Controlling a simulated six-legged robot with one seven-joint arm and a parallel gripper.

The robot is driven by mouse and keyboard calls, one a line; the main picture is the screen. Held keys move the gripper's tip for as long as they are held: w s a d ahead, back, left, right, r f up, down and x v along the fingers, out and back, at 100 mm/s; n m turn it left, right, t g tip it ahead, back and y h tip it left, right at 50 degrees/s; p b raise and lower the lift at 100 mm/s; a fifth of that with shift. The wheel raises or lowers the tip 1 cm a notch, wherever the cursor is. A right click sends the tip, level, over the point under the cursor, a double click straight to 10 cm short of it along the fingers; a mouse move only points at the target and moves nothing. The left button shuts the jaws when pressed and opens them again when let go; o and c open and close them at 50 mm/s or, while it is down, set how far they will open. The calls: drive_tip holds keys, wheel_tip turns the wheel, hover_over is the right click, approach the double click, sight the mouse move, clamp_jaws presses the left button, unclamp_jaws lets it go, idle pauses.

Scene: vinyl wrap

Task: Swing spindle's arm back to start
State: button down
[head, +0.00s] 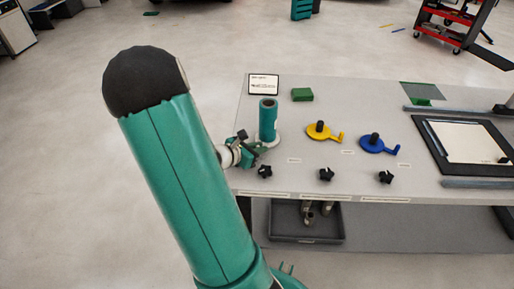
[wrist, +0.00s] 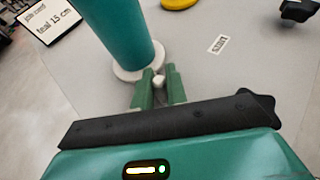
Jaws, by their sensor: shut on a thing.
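The spindle at my gripper has a white round base (wrist: 136,68) with a tall teal roll (head: 268,120) standing on it. The roll also shows in the wrist view (wrist: 118,35). The spindle's white arm (wrist: 158,80) sticks out toward my gripper. My gripper (wrist: 158,90) is shut on this arm, with one green finger on each side of its rounded end. In the head view my gripper (head: 248,155) is at the table's left end, just left of and in front of the roll. The lower part of the spindle's arm is hidden by the fingers.
A yellow spindle (head: 318,132) and a blue spindle (head: 372,146) stand to the right, each with a black post. Black knobs (head: 326,174) line the table's front. A grey bin (head: 290,236) sits below.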

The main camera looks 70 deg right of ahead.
drive_tip(key=shift+s, duration=0.35)
idle(0.4)
drive_tip(key=c, duration=1.4)
unclamp_jaws()
drive_tip(key=shift+c, duration=0.2)
drive_tip(key=shift+w+a+r, duration=0.2)
drive_tip(key=shift+w+a, duration=0.15)
drive_tip(key=shift+a, duration=0.1)
drive_tip(key=v, duration=1.2)
drive_tip(key=shift+a+r, duration=0.15)
drive_tip(key=shift+a, duration=0.2)
